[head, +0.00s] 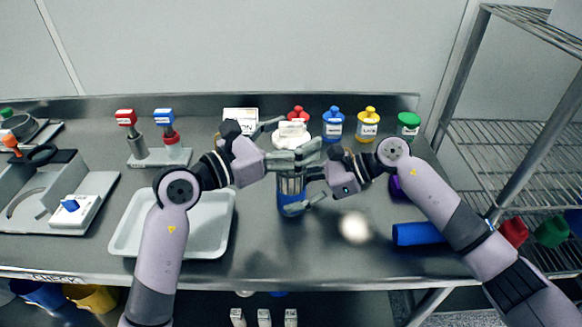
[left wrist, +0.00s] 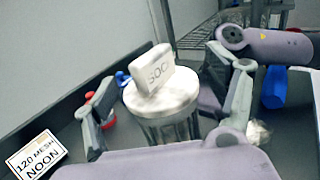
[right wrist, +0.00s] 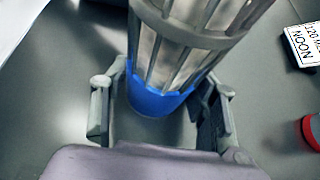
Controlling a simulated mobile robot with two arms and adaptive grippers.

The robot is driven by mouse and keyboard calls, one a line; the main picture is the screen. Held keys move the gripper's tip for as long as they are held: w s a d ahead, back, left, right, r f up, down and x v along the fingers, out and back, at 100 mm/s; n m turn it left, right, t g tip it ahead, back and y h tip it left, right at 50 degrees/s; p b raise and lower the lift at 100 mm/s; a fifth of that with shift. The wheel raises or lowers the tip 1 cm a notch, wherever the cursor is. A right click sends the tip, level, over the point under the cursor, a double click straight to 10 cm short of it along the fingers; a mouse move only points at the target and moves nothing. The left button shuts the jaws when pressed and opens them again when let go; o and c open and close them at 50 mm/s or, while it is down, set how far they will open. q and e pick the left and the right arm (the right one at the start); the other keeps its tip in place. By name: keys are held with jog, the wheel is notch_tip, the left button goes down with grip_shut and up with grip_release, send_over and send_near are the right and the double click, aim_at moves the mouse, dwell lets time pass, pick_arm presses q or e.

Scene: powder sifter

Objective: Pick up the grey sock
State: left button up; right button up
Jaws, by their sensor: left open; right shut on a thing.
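A caged canister with a blue base (head: 291,190) stands upright on the steel table in the middle of the head view. Its white cap (left wrist: 158,90) carries a white block (left wrist: 156,68) lettered "SOC". Pale material (right wrist: 172,50) shows between the cage bars in the right wrist view; I cannot tell if it is the grey sock. My left gripper (head: 288,142) is open, with its fingers on either side of the cap. My right gripper (head: 302,190) is shut on the canister's blue base (right wrist: 160,100), low down.
A white tray (head: 122,240) lies left of the canister. Red (head: 298,115), blue (head: 333,124) and yellow (head: 369,124) labelled containers stand behind. A blue cylinder (head: 418,234) lies at the right, near a wire rack (head: 500,130). A whitish round spot (head: 355,227) shows on the table.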

pick_arm(q)
jog(key=shift+c, duration=0.5)
jog(key=c, duration=1.6)
